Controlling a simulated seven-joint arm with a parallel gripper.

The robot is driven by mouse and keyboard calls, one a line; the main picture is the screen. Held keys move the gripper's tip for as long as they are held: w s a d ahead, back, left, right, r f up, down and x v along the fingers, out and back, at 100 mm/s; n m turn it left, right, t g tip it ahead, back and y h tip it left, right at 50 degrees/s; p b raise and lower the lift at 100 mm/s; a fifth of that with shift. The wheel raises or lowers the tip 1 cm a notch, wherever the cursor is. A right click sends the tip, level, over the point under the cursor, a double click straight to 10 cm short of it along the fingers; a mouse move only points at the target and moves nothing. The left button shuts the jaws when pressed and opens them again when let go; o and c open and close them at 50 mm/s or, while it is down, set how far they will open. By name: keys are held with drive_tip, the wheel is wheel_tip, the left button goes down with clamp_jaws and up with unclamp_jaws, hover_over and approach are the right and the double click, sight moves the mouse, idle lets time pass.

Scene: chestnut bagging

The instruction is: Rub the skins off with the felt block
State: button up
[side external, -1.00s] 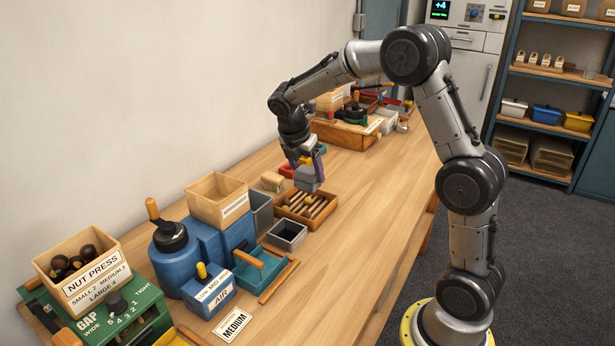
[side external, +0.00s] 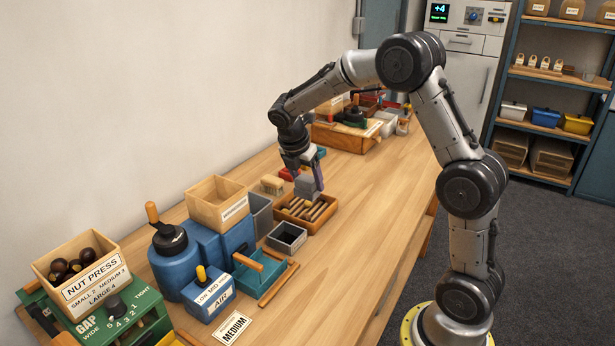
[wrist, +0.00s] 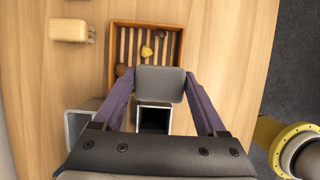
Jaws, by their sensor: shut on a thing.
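My gripper (wrist: 159,100) is shut on the grey felt block (wrist: 160,84), one finger on each side. In the side view the block (side external: 308,187) is over the back part of a wooden slatted tray (side external: 331,208). Whether it touches the slats is unclear. In the wrist view the tray (wrist: 112,40) holds a pale yellow nut (wrist: 147,51), a dark brown nut (wrist: 160,34) and a brown nut (wrist: 122,70) partly hidden near the block. The block and fingers hide the tray's near edge.
A wooden brush (side external: 272,184) lies beside the tray. A small grey open box (side external: 287,237) and a taller grey bin (side external: 259,214) stand close by. A teal tray (side external: 261,273) is further forward. The bench is clear to the tray's right.

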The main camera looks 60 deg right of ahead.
sight(308, 192)
drive_tip(key=shift+f, duration=2)
drive_tip(key=shift+w+f, duration=0.35)
drive_tip(key=shift+f, duration=0.25)
drive_tip(key=shift+w+f, duration=0.3)
drive_tip(key=shift+f, duration=0.3)
clamp_jaws()
drive_tip(key=shift+w, duration=1.85)
drive_tip(key=shift+w+d, duration=0.15)
drive_tip(key=shift+d, duration=1.25)
drive_tip(key=shift+s+d, duration=0.15)
drive_tip(key=shift+s, duration=2.45)
drive_tip(key=shift+s+d, duration=0.15)
drive_tip(key=shift+d, duration=1.2)
drive_tip(key=shift+w+d, duration=0.15)
drive_tip(key=shift+w, duration=2.5)
drive_tip(key=shift+a, duration=1.5)
drive_tip(key=shift+s, duration=2.55)
drive_tip(key=shift+a, duration=1.55)
drive_tip(key=shift+r, duration=4.05)
